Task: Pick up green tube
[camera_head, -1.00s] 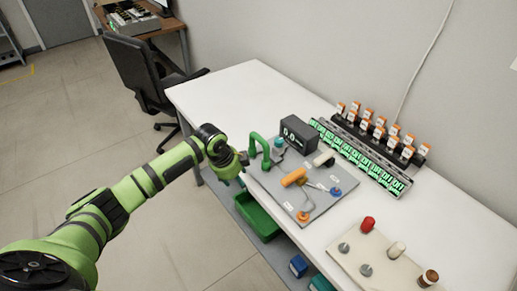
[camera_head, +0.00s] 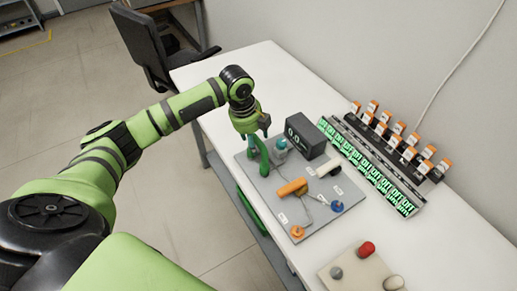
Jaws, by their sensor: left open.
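The green tube (camera_head: 263,160) stands upright at the left back part of the grey board (camera_head: 272,198) on the white table. My left gripper (camera_head: 251,138) points down right at the top of the tube, and it hides the tube's upper part. The gripper is open. The view is too small to tell whether its fingers are around the tube or touch it. My right gripper is not in view.
Beside the tube are a teal-topped part (camera_head: 281,145) and a dark display box (camera_head: 304,138). An orange cylinder (camera_head: 292,187) and a blue knob (camera_head: 337,206) sit on the board. Display strips (camera_head: 370,165) and orange-capped vials (camera_head: 398,127) stand behind. The table's left end is clear.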

